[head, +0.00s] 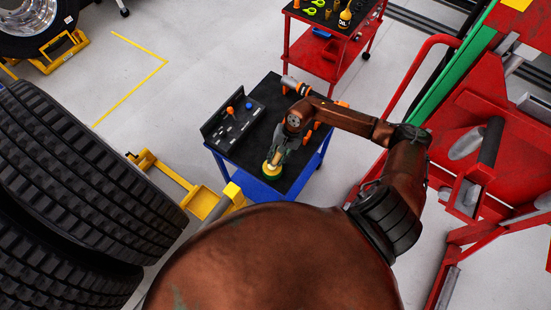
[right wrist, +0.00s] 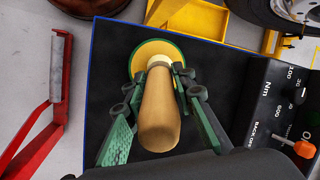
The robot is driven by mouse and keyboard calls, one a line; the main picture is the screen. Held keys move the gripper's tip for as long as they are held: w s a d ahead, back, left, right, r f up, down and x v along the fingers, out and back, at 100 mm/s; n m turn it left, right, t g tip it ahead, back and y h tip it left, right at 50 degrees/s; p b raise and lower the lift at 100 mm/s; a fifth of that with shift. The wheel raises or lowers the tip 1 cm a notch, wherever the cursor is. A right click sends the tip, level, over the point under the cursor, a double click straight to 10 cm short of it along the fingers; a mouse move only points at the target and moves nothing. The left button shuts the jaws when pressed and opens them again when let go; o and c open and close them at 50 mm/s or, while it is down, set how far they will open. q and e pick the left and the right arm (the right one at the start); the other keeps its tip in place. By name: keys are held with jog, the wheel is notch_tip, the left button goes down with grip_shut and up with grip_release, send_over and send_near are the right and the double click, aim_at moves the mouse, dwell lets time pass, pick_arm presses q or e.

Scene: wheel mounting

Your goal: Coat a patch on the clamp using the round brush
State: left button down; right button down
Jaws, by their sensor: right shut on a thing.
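My right gripper (head: 274,158) is shut on the wooden handle of the round brush (right wrist: 158,112). The fingers (right wrist: 155,115) lie on both sides of the handle in the right wrist view. The brush is roughly upright. Its lower end is over or in a round green-rimmed yellow dish (right wrist: 143,52), which also shows in the head view (head: 269,170) at the near end of the blue cart. The bristles are hidden, and I cannot tell whether they touch the dish. I cannot clearly pick out the clamp. My left gripper is not in view.
The blue cart (head: 230,168) has a black top with a torque panel (right wrist: 290,110) and several orange-handled tools. Big tyres (head: 75,180) and a yellow wheel dolly (head: 200,201) stand left. A red tool cart (head: 320,55) is behind, red machinery (head: 490,170) right.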

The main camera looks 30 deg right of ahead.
aim_at(276, 153)
jog(key=shift+w+r+p, duration=0.1)
jog(key=shift+r+p, duration=0.9)
jog(key=shift+r, duration=2.35)
